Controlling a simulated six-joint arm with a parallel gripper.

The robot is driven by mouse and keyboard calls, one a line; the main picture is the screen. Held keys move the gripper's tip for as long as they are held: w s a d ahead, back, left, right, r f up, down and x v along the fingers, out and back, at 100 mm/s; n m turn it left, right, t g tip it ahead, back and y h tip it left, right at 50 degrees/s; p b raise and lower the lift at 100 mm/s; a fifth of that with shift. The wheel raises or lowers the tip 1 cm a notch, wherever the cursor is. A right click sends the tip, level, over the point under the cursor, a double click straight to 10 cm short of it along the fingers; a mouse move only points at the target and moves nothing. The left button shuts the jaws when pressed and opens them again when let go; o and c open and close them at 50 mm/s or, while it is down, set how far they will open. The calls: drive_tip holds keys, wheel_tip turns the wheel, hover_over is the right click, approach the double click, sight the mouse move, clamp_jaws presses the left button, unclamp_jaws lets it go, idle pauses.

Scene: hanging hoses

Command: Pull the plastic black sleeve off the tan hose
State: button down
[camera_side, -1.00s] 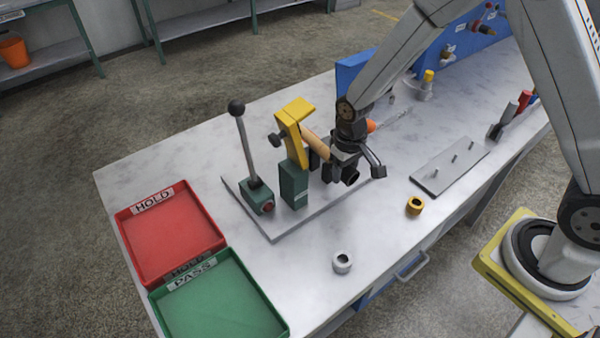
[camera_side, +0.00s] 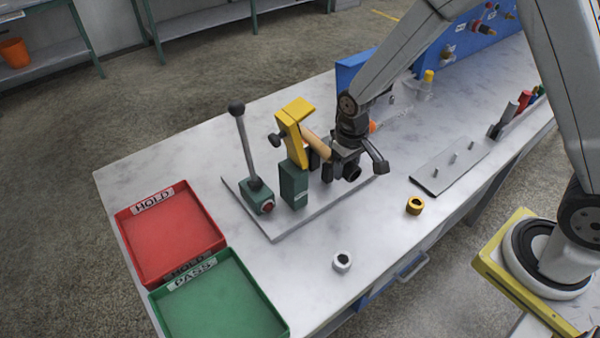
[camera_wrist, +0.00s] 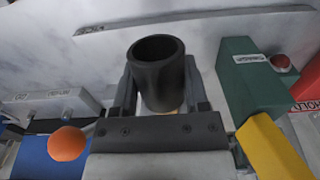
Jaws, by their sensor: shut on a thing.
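The tan hose (camera_side: 316,143) sticks out to the right from the yellow clamp (camera_side: 294,130) on its green post. The black sleeve (camera_wrist: 158,75) sits between my gripper's fingers in the wrist view, its open round end toward the camera. In the side view the sleeve's dark open end (camera_side: 353,174) shows below my gripper (camera_side: 343,168). My gripper is shut on the sleeve, with one finger on each side. My gripper hides the hose's far end, so I cannot tell how much of the hose is inside the sleeve.
A black-knobbed lever (camera_side: 243,145) stands left of the clamp on the grey base plate (camera_side: 275,230). A red HOLD tray (camera_side: 170,275) and a green PASS tray (camera_side: 205,335) lie at the left. A pegged plate (camera_side: 449,166) is at the right.

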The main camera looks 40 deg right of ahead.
drive_tip(key=shift+r, duration=3.3)
drive_tip(key=shift+a, duration=0.1)
